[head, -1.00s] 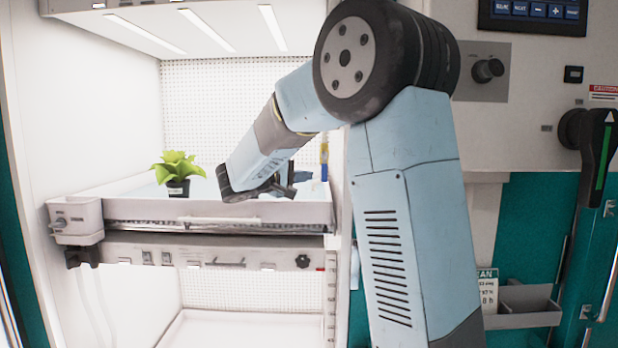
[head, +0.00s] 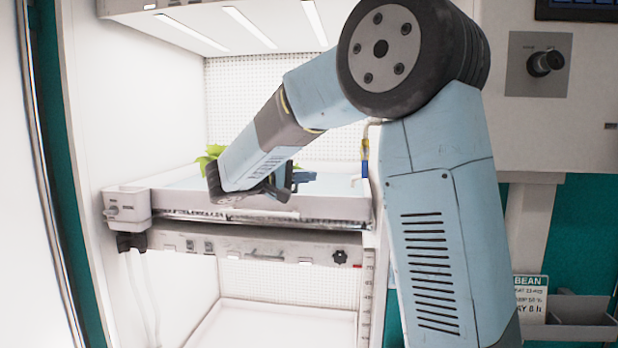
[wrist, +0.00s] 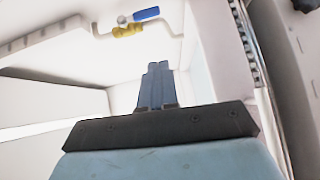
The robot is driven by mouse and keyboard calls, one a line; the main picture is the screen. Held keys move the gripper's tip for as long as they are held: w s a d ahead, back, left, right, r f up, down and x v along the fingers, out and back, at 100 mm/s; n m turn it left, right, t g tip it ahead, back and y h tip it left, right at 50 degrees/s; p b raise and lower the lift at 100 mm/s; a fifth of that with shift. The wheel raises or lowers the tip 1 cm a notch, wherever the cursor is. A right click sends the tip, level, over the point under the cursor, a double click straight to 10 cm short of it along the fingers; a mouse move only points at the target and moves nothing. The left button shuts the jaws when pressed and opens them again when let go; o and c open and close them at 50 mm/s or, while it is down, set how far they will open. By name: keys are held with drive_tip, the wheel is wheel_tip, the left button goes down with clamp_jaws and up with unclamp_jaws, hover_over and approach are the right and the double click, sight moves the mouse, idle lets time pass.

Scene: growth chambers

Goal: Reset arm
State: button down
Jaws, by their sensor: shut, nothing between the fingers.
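My arm reaches from the right into the lit growth chamber in the head view, bent at its big dark elbow. My gripper (head: 303,178) is small there, just above the tray's right half, partly hidden by my wrist. In the wrist view my gripper (wrist: 158,70) shows its two blue fingers together with nothing between them. I cannot tell whether it touches the tray.
The white tray (head: 330,208) sits on its shelf. A green plant (head: 212,153) is mostly hidden behind my forearm. A pipe with a blue-and-yellow valve (head: 364,160) stands right of my gripper; the valve (wrist: 128,29) also shows in the wrist view. The lower chamber bay is empty.

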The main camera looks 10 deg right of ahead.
drive_tip(key=s+d+f+m+g+y, duration=0.1)
drive_tip(key=s+d+f+g+y, duration=0.15)
drive_tip(key=s+d+y, duration=0.4)
drive_tip(key=s+d+f+g+y, duration=0.1)
drive_tip(key=s+d+f+g, duration=0.15)
drive_tip(key=s, duration=0.75)
drive_tip(key=s+a+f+m+t+y, duration=0.1)
drive_tip(key=s+a+f+t+y, duration=0.1)
drive_tip(key=s, duration=0.5)
drive_tip(key=s+a+f+m+t+y, duration=0.1)
drive_tip(key=s+a+f+t+y, duration=0.1)
drive_tip(key=s+f+y, duration=0.2)
drive_tip(key=s+y, duration=0.2)
drive_tip(key=s, duration=0.2)
drive_tip(key=shift+s+m+y, duration=0.15)
drive_tip(key=shift+m+y, duration=0.2)
drive_tip(key=shift+m, duration=0.05)
